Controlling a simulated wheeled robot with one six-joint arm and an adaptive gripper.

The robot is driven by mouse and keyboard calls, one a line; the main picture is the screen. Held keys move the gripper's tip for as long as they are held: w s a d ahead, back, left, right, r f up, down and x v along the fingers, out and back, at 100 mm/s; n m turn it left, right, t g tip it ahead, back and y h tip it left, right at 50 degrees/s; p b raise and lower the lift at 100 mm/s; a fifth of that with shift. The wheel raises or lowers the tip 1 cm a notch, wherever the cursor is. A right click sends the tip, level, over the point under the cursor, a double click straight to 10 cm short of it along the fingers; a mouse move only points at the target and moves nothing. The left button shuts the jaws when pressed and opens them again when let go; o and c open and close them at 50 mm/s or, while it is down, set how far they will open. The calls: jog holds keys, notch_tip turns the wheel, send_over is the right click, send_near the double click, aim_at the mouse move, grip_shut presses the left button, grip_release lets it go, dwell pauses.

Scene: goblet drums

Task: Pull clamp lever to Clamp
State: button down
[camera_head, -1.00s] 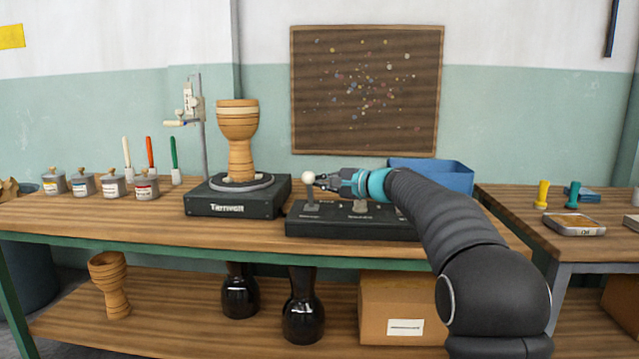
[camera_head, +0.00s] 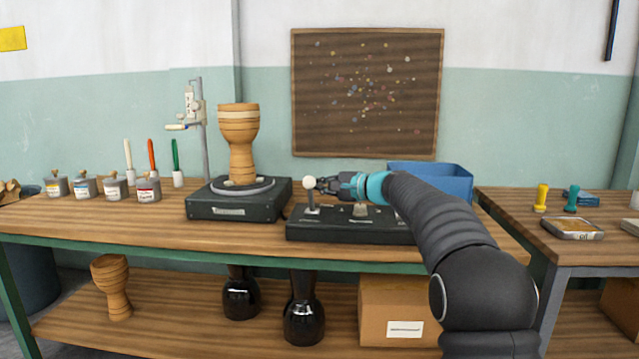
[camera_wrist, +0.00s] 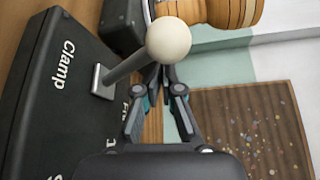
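The clamp lever (camera_head: 311,199) stands near upright at the left end of a black control box (camera_head: 330,227), with a cream ball knob (camera_head: 309,183) on top. In the wrist view the lever (camera_wrist: 125,70) rises beside the white word "Clamp" (camera_wrist: 63,65) on the box, and its knob (camera_wrist: 168,40) is large and close. My gripper (camera_head: 318,184) is at the knob's right side in the head view. In the wrist view its fingers (camera_wrist: 162,76) come together, looking shut, with their tips partly hidden by the knob. I cannot tell whether they touch it.
To the left, a wooden goblet drum (camera_head: 240,150) stands on a black turntable base (camera_head: 232,207). A blue bin (camera_head: 445,180) is behind my arm. Cans and brushes stand at the far left.

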jog(key=d, duration=0.3)
jog(key=s+d, duration=0.1)
jog(key=d, duration=0.2)
jog(key=s+d, duration=0.1)
jog(key=d, duration=0.3)
jog(key=shift+s+f, duration=0.25)
jog(key=shift+f, duration=0.15)
jog(key=shift+s+r, duration=0.15)
jog(key=shift+s, duration=0.15)
jog(key=s+d+f+n+g+h+p, duration=0.1)
jog(key=s+n+h+p, duration=0.15)
jog(key=s, duration=0.95)
jog(key=s+f+n+g+h+p, duration=0.15)
jog(key=s+h, duration=0.25)
jog(key=s, duration=0.9)
jog(key=s+d+f+n+h+p, duration=0.1)
jog(key=s+d+f+h, duration=0.1)
jog(key=s, duration=0.5)
jog(key=s+d+f+n+h, duration=0.2)
jog(key=s+d+f+h, duration=0.1)
jog(key=s, duration=0.5)
jog(key=s+d+f+n+h+p, duration=0.1)
jog(key=s+d+f+h, duration=0.1)
jog(key=s+d, duration=0.4)
jog(key=shift+s+f+n+p, duration=0.3)
jog(key=shift+s+f+n, duration=0.1)
jog(key=shift+s+f, duration=0.6)
jog(key=shift+r+h, duration=0.1)
jog(key=shift+h, duration=0.15)
